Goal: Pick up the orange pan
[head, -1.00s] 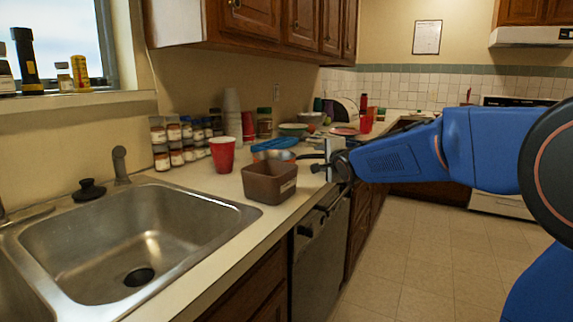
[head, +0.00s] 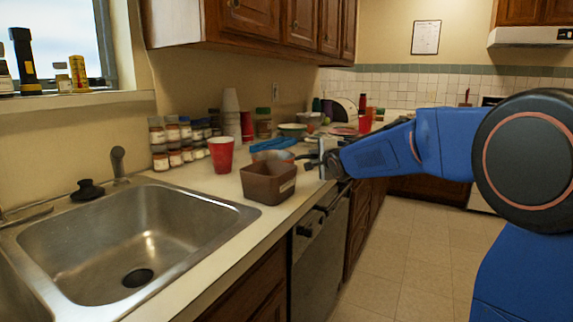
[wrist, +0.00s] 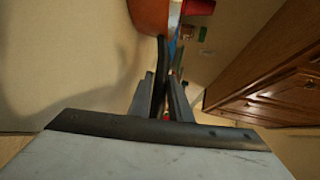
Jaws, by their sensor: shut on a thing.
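The orange pan (wrist: 150,16) shows at the top of the wrist view, partly cut off by the frame edge. Its black handle (wrist: 163,58) runs down between the fingers of my gripper (wrist: 160,88), which is shut on it. In the head view my gripper (head: 318,161) is at the counter's front edge, just right of the brown square container. The pan is mostly hidden there behind that container. I cannot tell whether the pan touches the counter.
The brown container (head: 268,186) stands in front of the pan. A red cup (head: 221,156), a blue item (head: 271,146) and several spice jars (head: 174,134) stand nearby. The sink (head: 130,240) is at left. The floor right of the counter is clear.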

